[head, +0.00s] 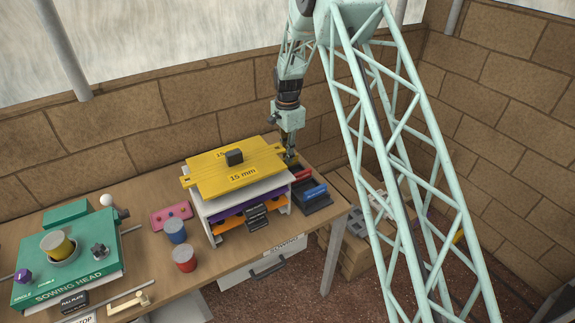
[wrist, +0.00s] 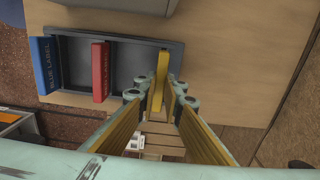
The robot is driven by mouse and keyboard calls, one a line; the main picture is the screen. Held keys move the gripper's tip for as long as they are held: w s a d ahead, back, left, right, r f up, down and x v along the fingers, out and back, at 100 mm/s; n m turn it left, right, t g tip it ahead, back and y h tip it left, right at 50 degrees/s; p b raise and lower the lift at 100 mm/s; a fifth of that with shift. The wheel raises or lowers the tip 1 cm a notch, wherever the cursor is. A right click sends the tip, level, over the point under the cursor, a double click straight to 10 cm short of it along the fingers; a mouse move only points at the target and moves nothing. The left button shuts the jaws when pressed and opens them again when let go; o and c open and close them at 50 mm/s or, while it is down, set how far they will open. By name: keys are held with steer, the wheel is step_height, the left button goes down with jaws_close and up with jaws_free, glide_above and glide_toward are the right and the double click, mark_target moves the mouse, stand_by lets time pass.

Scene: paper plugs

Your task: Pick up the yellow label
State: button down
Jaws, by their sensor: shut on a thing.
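The yellow label (wrist: 161,75) stands on edge at the right end of the dark tray (wrist: 127,57) in the wrist view. My gripper (wrist: 160,88) is shut on it, one fingertip on each side. I cannot tell whether its lower edge still touches the tray floor. The red label (wrist: 100,72) and the blue label (wrist: 46,66) stand in the same tray to its left. In the head view my gripper (head: 291,157) points down at the tray's far end, behind the red label (head: 302,175) and blue label (head: 315,192); the yellow label is hard to make out there.
A shelf stand with a yellow 15 mm plate (head: 240,168) on top stands close left of the tray. Red and blue cups (head: 185,258) and a green sowing head box (head: 68,262) are further left. The table's right edge is near the tray.

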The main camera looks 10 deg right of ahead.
steer(key=shift+r+p, duration=0.85)
steer(key=shift+r, duration=1.7)
steer(key=shift+r, duration=0.2)
